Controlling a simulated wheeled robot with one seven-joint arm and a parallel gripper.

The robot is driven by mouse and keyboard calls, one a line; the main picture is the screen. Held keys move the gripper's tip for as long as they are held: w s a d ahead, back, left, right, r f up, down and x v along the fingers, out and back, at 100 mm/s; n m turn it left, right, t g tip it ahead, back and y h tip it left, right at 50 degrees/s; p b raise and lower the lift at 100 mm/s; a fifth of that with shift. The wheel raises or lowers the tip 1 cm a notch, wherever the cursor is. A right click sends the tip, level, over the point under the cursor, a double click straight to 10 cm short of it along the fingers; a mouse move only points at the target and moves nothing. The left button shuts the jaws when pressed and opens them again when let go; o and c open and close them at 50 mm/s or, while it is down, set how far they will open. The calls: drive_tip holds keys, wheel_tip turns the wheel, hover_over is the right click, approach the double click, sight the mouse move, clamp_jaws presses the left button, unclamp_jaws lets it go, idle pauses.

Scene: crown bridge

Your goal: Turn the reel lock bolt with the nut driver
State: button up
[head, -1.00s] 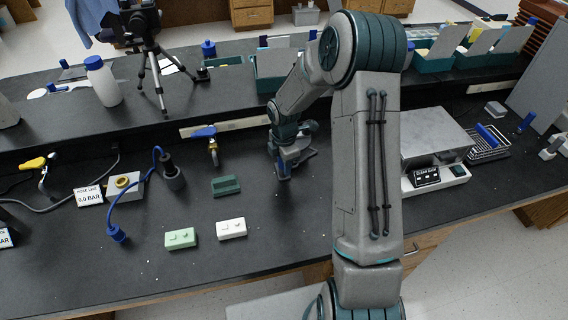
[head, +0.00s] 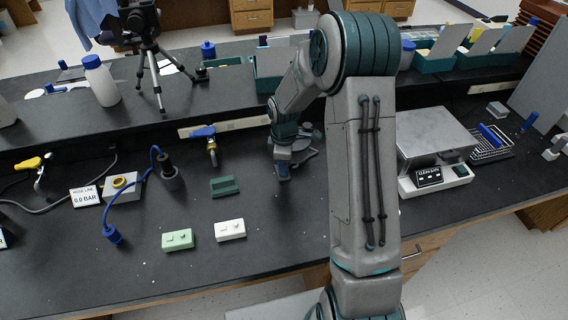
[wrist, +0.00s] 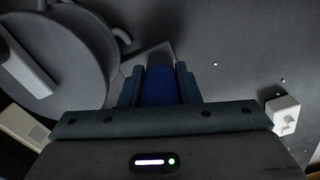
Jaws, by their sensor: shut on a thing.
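My gripper (head: 283,172) is low over the bench near its middle in the head view. In the wrist view my gripper (wrist: 160,84) is shut on a blue piece (wrist: 159,88), which looks like the nut driver's handle. The driver's tip is hidden, so I cannot tell whether it touches a bolt. A large grey disc with a raised bar, which looks like the reel (wrist: 75,65), lies left of the fingers in the wrist view. In the head view it shows partly behind my gripper (head: 308,150). The lock bolt cannot be made out.
A dark green block (head: 224,187), a white block (head: 230,230) and a pale green block (head: 177,240) lie left of my gripper. A blue-handled valve (head: 205,133) stands behind them. A balance-like device (head: 435,180) stands right. The bench front is mostly clear.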

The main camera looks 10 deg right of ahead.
drive_tip(key=m+b, duration=0.1)
drive_tip(key=m, duration=0.2)
drive_tip(key=shift+f+m, duration=0.1)
drive_tip(key=shift+m, duration=1.3)
drive_tip(key=shift+b, duration=0.35)
drive_tip(key=shift+m, duration=0.7)
drive_tip(key=m+b, duration=0.1)
drive_tip(key=m, duration=0.3)
drive_tip(key=shift+m, duration=1.4)
drive_tip(key=shift+r+n, duration=0.25)
drive_tip(key=shift+n, duration=0.75)
